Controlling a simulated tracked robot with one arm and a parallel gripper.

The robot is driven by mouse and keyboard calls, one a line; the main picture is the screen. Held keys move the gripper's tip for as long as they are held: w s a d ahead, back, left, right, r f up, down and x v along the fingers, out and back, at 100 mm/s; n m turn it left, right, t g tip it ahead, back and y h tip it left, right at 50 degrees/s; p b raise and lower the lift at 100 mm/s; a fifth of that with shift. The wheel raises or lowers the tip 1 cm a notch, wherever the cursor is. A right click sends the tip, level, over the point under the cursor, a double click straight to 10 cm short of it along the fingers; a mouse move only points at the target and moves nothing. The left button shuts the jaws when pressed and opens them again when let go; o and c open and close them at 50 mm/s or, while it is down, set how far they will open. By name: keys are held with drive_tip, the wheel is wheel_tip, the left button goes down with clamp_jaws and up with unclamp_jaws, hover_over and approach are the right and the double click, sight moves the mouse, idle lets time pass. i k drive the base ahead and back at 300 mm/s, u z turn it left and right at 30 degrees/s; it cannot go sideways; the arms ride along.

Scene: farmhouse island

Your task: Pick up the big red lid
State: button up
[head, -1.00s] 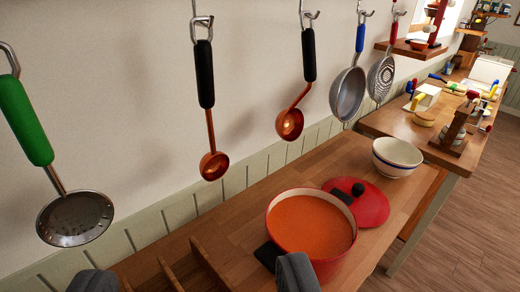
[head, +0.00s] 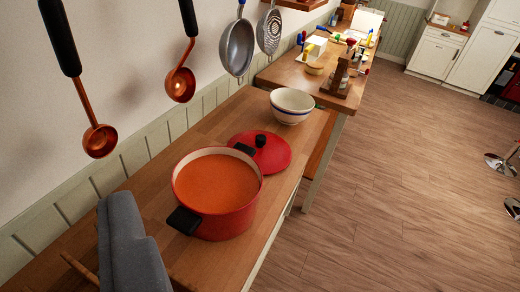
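The big red lid (head: 274,154) is a round disc with a black knob. It lies on the wooden counter just behind and right of the red pot, partly hidden by the pot's rim and black handle. The red pot (head: 222,222) holds an orange liquid and has black side handles.
A white bowl with a blue stripe (head: 292,107) stands beyond the lid. Copper ladles (head: 180,84) and strainers (head: 237,48) hang along the wall at left. A farther wooden table (head: 283,75) holds several items.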

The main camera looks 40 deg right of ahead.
sight(273, 155)
drive_tip(key=z, duration=0.45)
drive_tip(key=k, duration=0.45)
drive_tip(key=z, duration=0.8)
drive_tip(key=k, duration=0.85)
drive_tip(key=z, duration=0.7)
drive_tip(key=i, duration=1.85)
drive_tip(key=u, duration=0.95)
drive_tip(key=i, duration=1.05)
drive_tip(key=u, duration=1.05)
drive_tip(key=i, duration=0.55)
drive_tip(key=u, duration=0.25)
drive_tip(key=k, duration=0.4)
